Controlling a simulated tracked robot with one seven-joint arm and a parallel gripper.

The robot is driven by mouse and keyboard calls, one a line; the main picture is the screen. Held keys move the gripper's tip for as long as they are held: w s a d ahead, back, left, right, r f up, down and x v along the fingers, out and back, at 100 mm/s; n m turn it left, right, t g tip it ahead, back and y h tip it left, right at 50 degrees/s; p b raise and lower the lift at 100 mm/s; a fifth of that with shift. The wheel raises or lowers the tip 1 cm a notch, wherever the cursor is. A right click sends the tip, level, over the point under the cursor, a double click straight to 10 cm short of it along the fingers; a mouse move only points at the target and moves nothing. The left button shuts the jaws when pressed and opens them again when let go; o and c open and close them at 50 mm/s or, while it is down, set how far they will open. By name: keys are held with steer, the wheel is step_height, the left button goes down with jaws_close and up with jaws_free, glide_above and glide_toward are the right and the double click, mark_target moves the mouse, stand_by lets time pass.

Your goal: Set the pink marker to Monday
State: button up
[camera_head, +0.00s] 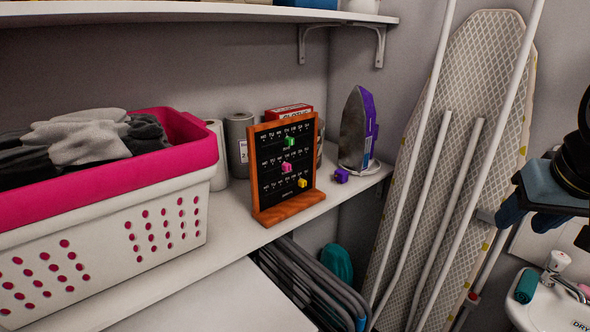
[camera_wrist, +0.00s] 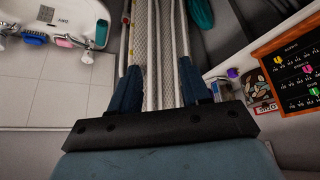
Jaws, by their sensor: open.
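The pink marker (camera_head: 286,167) sits on the middle row of a black day board with a wooden frame (camera_head: 290,208), near the middle of that row. A green marker (camera_head: 291,142) is on the top row and a yellow marker (camera_head: 302,183) is on the bottom row. The day labels are too small to read surely. The board (camera_wrist: 262,55) shows upside down at the right of the wrist view, with the pink marker (camera_wrist: 306,69) unobstructed. My gripper (camera_wrist: 160,88) is open and empty, away from the board; its part (camera_head: 530,207) shows at the head view's right edge.
The board stands on a white shelf (camera_head: 225,222) between a pink-and-white laundry basket (camera_head: 165,222) and an iron (camera_head: 358,130). A small purple block (camera_head: 341,176) lies by the iron. Cans and a red box stand behind. An ironing board (camera_head: 470,110) leans at right.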

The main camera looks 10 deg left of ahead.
mark_target(286, 166)
steer(key=shift+c, duration=0.5)
